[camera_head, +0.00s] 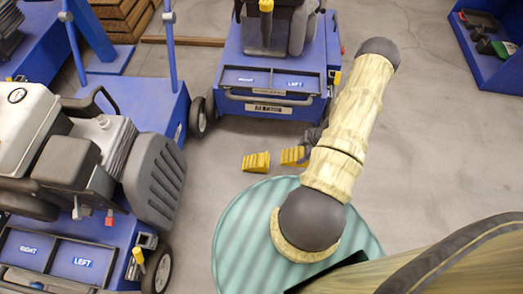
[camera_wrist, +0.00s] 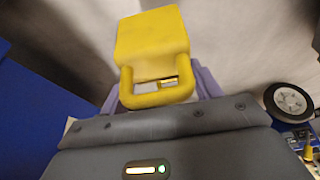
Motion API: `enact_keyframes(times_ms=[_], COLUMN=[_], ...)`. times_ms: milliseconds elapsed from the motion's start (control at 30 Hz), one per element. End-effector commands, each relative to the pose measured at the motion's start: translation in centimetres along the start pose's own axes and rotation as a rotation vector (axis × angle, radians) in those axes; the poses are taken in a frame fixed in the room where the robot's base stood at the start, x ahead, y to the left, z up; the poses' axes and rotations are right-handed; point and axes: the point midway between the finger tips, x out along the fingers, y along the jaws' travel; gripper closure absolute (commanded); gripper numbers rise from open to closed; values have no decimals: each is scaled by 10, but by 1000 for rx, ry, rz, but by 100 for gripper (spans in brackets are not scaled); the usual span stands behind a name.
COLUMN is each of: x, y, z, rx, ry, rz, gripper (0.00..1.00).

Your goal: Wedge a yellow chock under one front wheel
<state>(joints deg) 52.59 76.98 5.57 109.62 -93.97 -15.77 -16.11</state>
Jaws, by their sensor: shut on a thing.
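My gripper (camera_wrist: 158,88) is shut on a yellow chock (camera_wrist: 152,45) by its loop handle in the wrist view. In the head view this chock (camera_head: 292,156) shows beside my dark gripper (camera_head: 311,140), which my arm partly hides. I cannot tell whether it touches the floor. A second yellow chock (camera_head: 256,162) lies on the floor just to its left. Both are in front of the middle blue aerator (camera_head: 265,107). That aerator's left wheel (camera_head: 197,117) is visible, standing apart from the chocks; its right wheel is not clearly seen. A wheel (camera_wrist: 290,101) shows at right in the wrist view.
Another blue aerator (camera_head: 75,265) with a grey engine stands at left, one wheel (camera_head: 157,268) showing. A blue bin (camera_head: 488,62) with several items stands at the upper right. Brown pallets (camera_head: 122,18) are at the upper left. Grey floor (camera_head: 430,150) is open on the right.

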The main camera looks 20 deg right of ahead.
Motion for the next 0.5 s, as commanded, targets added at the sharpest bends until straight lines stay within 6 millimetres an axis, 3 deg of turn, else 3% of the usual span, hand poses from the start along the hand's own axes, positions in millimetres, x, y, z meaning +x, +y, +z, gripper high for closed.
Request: enact_keyframes(times_ms=[167,500], x=[-27,-93], y=[5,16], z=[-23,-88], rx=[23,118], ry=[1,2], rz=[13,51], gripper=[78,78])
